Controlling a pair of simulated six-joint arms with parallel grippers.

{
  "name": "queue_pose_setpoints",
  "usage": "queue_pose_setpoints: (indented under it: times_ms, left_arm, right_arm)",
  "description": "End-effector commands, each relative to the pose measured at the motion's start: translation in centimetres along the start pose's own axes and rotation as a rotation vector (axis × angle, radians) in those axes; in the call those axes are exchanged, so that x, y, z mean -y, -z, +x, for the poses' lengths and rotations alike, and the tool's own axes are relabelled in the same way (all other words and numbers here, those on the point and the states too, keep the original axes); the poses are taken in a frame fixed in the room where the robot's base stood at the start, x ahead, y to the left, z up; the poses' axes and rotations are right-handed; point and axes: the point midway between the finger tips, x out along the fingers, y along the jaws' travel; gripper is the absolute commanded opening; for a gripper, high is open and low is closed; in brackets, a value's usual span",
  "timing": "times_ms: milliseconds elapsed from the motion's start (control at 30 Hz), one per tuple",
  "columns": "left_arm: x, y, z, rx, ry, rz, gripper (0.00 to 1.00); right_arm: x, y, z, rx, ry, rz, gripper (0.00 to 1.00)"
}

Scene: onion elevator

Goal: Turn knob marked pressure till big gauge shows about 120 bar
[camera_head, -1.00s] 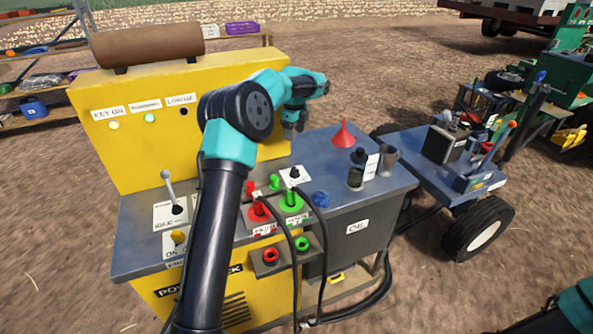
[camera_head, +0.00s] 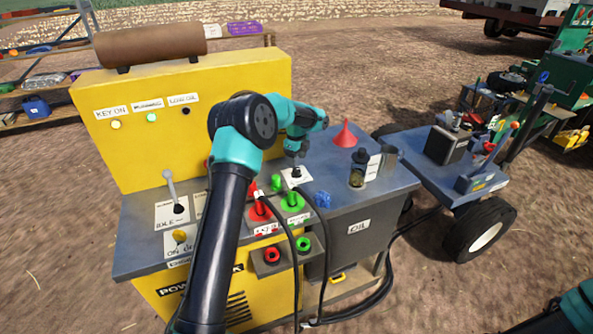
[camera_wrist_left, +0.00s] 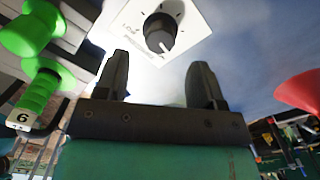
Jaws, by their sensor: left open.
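A black knob with a white pointer line (camera_wrist_left: 160,32) sits on a white plate in the left wrist view; the lettering on the plate is only partly readable. In the head view the same knob (camera_head: 296,172) is on the blue-grey bench top. My left gripper (camera_wrist_left: 160,66) is open and empty, its two fingers pointing toward the knob with a gap on both sides. In the head view my left gripper (camera_head: 292,152) hangs just above the knob, apart from it. No gauge face can be made out; my left arm covers part of the yellow panel. My right gripper is not in view.
Red (camera_head: 260,208) and green (camera_head: 292,200) couplings with hoses stand left of and in front of the knob. A red funnel (camera_head: 345,136) and a dark bottle (camera_head: 358,170) stand to its right. The yellow panel (camera_head: 140,150) rises behind.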

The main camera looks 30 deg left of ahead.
Motion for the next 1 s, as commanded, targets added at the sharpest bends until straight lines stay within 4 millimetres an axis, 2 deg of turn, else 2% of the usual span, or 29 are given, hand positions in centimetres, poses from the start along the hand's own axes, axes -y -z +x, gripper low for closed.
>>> queue_pose_setpoints:
  times_ms: [200, 333, 500, 733, 767, 1000]
  left_arm:
    - [-0.1, 0.0, 3.7, 0.000, -0.002, -0.001, 0.63]
    - [0.0, 0.0, 5.1, 0.000, -0.001, -0.001, 0.63]
    - [0.0, 0.0, 5.9, 0.000, 0.000, -0.001, 0.63]
    - [0.0, 0.0, 5.9, 0.000, 0.000, -0.001, 0.63]
    - [0.0, 0.0, 5.9, 0.000, 0.000, -0.001, 0.62]
    - [0.0, 0.0, 5.9, 0.000, 0.000, -0.001, 0.39]
  right_arm:
    - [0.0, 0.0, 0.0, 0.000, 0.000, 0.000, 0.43]
    - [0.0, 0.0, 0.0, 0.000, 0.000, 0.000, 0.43]
    - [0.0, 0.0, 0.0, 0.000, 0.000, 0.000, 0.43]
    - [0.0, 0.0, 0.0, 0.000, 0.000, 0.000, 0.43]
    - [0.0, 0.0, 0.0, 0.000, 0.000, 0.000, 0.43]
    - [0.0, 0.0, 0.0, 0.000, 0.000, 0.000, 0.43]
